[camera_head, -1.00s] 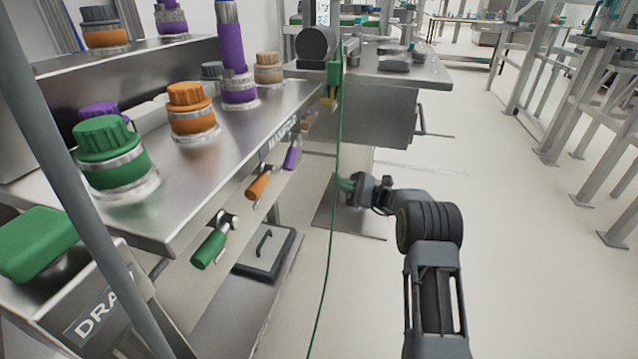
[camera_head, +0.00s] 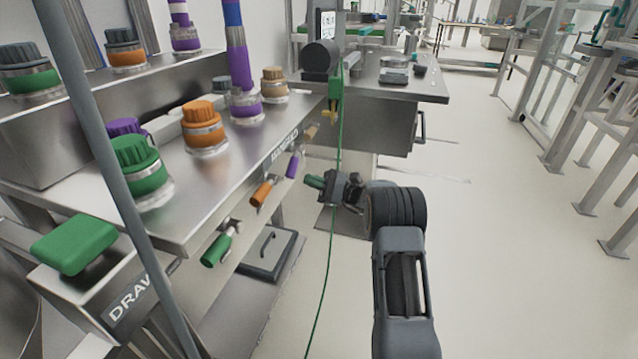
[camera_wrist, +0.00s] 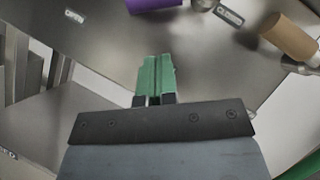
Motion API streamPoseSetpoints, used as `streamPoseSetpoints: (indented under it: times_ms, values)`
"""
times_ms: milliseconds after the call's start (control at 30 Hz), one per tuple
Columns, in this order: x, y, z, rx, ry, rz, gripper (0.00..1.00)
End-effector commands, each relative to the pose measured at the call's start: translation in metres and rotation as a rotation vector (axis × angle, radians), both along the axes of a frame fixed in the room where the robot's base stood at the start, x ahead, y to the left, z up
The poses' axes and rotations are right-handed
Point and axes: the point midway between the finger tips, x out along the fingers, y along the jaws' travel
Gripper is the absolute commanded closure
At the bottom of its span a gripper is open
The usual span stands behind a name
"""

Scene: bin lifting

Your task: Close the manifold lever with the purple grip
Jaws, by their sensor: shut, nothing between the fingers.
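The purple lever grip (camera_head: 293,165) sticks out from the front of the steel bench, under its edge, between an orange grip and a tan grip. In the wrist view part of the purple grip (camera_wrist: 153,4) shows at the top edge, cut off by the frame. My gripper (camera_head: 311,182) has green fingertips and is to the right of the purple grip, apart from it. In the wrist view the green fingers (camera_wrist: 156,72) lie together with nothing between them, pointing toward the levers.
An orange grip (camera_head: 262,194), a green grip (camera_head: 217,250) and a tan grip (camera_head: 310,132) line the same bench front. A green cable (camera_head: 332,255) hangs close to my gripper. A black-framed hatch (camera_head: 270,256) lies below. Open floor is at right.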

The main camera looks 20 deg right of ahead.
Motion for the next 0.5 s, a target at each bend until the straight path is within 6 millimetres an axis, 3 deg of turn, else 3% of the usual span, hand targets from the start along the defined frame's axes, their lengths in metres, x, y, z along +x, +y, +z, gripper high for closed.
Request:
streamPoseSetpoints:
  times_ms: [300,500]
  values:
    - [-0.004,0.023,0.029,-0.001,0.000,0.002,1.00]
    - [-0.005,0.021,0.034,-0.001,-0.001,-0.007,1.00]
